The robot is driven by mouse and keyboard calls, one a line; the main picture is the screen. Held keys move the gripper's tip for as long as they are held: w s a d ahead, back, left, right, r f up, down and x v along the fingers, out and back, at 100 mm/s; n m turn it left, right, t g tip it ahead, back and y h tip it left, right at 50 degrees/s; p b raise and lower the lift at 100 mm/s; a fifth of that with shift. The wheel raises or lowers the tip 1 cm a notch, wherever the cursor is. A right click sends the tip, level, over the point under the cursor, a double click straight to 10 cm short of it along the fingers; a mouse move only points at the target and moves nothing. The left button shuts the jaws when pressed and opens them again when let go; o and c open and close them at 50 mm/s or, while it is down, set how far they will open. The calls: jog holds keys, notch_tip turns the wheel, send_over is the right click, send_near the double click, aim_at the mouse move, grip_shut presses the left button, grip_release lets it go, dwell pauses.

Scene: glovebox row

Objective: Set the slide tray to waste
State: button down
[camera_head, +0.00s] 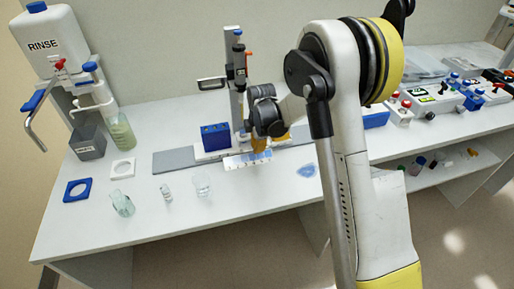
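A flat grey rail (176,161) lies along the bench in front of a tall grey stand (237,95). A white slide tray (203,155) with a blue block (215,137) at its left end sits on the rail. A pale strip with blue marks (240,162) lies along the front of the rail; its labels are too small to read. My gripper (261,145) points down at the tray's right part, just right of the stand. Its dark body hides part of the tray and stand. I cannot tell whether its fingers touch anything or are open.
Glassware, including a tilted beaker (122,204) and an upright beaker (202,185), stands at the front left. A RINSE tank (50,42) with a lever is at the far left. A blue puddle-like patch (307,171) lies right of the rail. Devices (440,98) fill the right bench.

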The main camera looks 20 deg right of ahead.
jog(key=a, duration=1.4)
jog(key=shift+a, duration=0.25)
jog(key=c, duration=1.5)
grip_release()
notch_tip(320, 180, up, 12)
jog(key=s, duration=0.2)
jog(key=shift+s+f, duration=0.1)
jog(key=shift+f, duration=0.05)
